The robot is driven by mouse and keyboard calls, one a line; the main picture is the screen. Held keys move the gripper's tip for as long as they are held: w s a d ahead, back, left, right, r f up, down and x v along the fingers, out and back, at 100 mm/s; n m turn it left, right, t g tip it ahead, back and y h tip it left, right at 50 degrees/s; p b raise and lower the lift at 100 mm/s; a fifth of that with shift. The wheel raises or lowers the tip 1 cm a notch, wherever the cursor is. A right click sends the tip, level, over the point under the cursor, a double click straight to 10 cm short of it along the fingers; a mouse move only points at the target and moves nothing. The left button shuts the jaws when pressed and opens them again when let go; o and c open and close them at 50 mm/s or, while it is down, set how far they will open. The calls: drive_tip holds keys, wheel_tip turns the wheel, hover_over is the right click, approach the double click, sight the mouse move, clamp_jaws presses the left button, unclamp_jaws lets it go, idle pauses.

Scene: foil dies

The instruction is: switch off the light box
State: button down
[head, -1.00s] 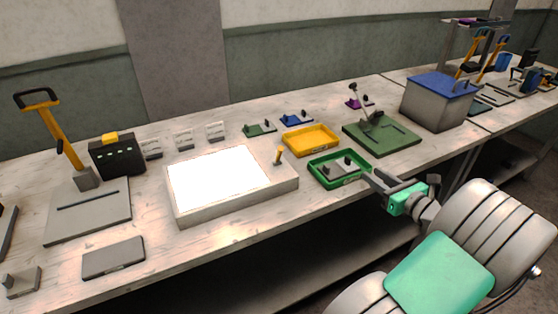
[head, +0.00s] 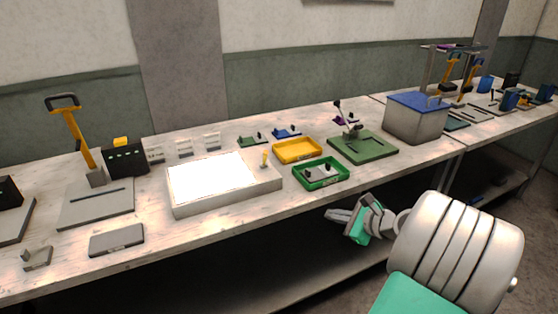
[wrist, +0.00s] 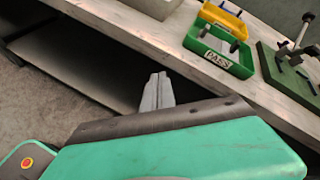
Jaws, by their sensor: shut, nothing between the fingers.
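The light box (head: 222,203) is a low, pale slab on the bench, left of the middle in the head view. Its top panel (head: 212,177) glows bright white. A small yellow lever (head: 265,159) stands up at the right end of its top. My gripper (head: 335,214) is in front of the bench edge, to the right of the light box and apart from it. In the wrist view its fingers (wrist: 158,90) are together with nothing between them. The light box does not clearly show in the wrist view, apart from perhaps a pale corner at the top.
A green tray (head: 322,184) with dies, marked PASS in the wrist view (wrist: 218,60), is right of the light box. A yellow tray (head: 297,161) lies behind it. A green press (head: 362,156) stands farther right. A grey plate (head: 117,240) lies at the front left.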

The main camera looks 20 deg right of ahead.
drive_tip(key=s+a+f+n+g, duration=0.25)
drive_tip(key=a+n+g, duration=0.45)
drive_tip(key=a+n, duration=0.85)
drive_tip(key=s+a+n+g+h, duration=0.2)
drive_tip(key=s+a+n+h, duration=0.1)
drive_tip(key=s+a+n, duration=0.6)
drive_tip(key=s+n, duration=0.2)
drive_tip(key=shift+s+a+g, duration=0.3)
drive_tip(key=shift+a+g, duration=0.05)
drive_tip(key=shift+g, duration=0.05)
